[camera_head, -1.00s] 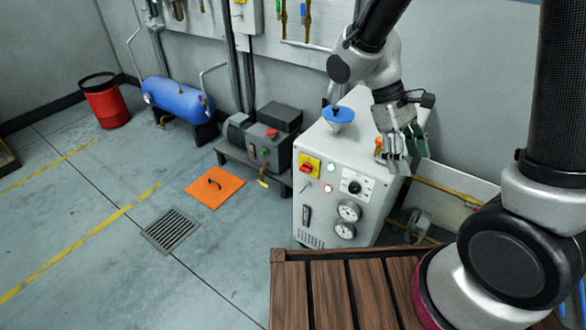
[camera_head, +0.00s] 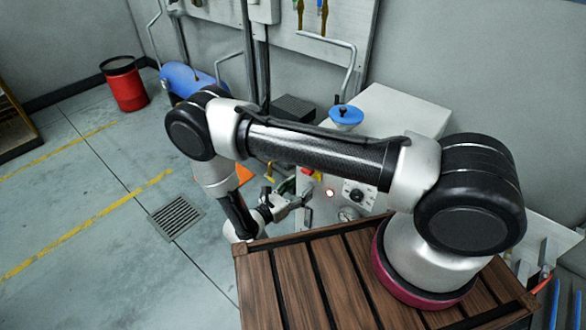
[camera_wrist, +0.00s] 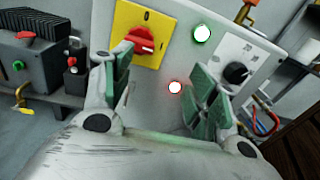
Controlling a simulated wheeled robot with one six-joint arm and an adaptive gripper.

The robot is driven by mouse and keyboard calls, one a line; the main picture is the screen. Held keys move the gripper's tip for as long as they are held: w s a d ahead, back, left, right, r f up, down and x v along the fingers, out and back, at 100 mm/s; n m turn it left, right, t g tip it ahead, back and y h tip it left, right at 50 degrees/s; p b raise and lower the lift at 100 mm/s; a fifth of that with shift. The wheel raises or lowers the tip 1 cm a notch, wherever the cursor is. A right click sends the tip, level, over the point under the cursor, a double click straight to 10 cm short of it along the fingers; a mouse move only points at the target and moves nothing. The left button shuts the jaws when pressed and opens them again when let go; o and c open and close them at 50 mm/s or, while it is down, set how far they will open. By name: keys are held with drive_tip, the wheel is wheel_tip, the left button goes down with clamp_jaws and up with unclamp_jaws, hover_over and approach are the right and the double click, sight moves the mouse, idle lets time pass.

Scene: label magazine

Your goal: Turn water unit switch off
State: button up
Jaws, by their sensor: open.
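The white water unit (camera_head: 402,112) is a cabinet with a sloped control front. In the wrist view, its red rotary switch (camera_wrist: 132,44) sits on a yellow plate (camera_wrist: 127,17) with a mark at the top. The red handle lies roughly crosswise, not pointing at that mark. A green lamp (camera_wrist: 202,33) and a red lamp (camera_wrist: 175,87) are lit beside it. My gripper (camera_wrist: 162,65) is open and empty, facing the panel. The switch lies ahead, nearer its left finger, apparently untouched. In the head view my gripper (camera_head: 290,203) is before the panel, and my arm hides much of it.
A black knob (camera_wrist: 237,73) on a white plate is right of the lamps. A blue funnel-like piece (camera_head: 346,115) stands on the cabinet. A dark machine with a red button (camera_wrist: 25,35) is at left. A wooden slatted deck (camera_head: 310,270) lies below my arm.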

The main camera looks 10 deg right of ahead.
drive_tip(key=shift+n+t+y, duration=0.3)
drive_tip(key=shift+t, duration=0.6)
drive_tip(key=w+d, duration=0.1)
drive_tip(key=w, duration=0.1)
drive_tip(key=w+d, duration=0.1)
drive_tip(key=w, duration=0.1)
drive_tip(key=w+d+r, duration=0.1)
drive_tip(key=w+d, duration=0.1)
drive_tip(key=shift+w, duration=0.2)
drive_tip(key=c, duration=1)
